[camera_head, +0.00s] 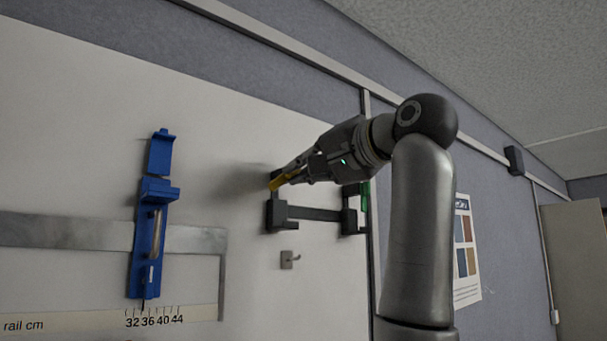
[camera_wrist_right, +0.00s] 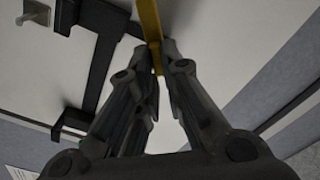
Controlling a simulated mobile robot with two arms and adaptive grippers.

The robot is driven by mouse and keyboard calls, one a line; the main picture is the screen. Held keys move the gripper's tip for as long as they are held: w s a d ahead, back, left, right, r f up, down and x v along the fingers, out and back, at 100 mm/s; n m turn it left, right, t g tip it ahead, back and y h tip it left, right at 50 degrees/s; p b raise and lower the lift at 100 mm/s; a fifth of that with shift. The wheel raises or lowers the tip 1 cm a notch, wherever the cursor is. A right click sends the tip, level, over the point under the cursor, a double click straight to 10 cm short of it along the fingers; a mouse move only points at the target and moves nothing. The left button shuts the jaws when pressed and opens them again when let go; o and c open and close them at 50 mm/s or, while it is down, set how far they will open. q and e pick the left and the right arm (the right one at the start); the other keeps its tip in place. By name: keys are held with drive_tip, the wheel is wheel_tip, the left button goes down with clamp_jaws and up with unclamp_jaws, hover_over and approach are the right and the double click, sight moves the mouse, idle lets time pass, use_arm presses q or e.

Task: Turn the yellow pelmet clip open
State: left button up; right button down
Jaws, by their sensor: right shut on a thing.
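The yellow pelmet clip (camera_head: 278,183) sits at the upper left end of a dark bracket on the white wall board. My right gripper (camera_head: 287,176) reaches in from the right and is shut on the clip. In the right wrist view the clip (camera_wrist_right: 149,22) is a yellow bar running up from between the fingertips (camera_wrist_right: 157,60). The fingers hide part of it. My left gripper is in neither view.
The dark bracket (camera_head: 312,213) has two blocks joined by a bar, with a green piece (camera_head: 365,197) at its right block. A small hook (camera_head: 289,260) is below. A blue slider device (camera_head: 152,220) on a grey rail (camera_head: 60,231) is at left, above a scale strip (camera_head: 75,324). A colour chart (camera_head: 466,250) hangs at right.

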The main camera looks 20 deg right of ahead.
drive_tip(key=m+b, duration=0.1)
drive_tip(key=m, duration=0.2)
drive_tip(key=shift+f+m, duration=0.15)
drive_tip(key=shift+m, duration=0.15)
drive_tip(key=shift+f+m+b, duration=0.1)
drive_tip(key=shift+m+b, duration=0.4)
drive_tip(key=shift+m, duration=1.4)
drive_tip(key=shift+d, duration=0.1)
drive_tip(key=c, duration=1.6)
unclamp_jaws()
drive_tip(key=shift+o, duration=0.2)
drive_tip(key=v, duration=1.2)
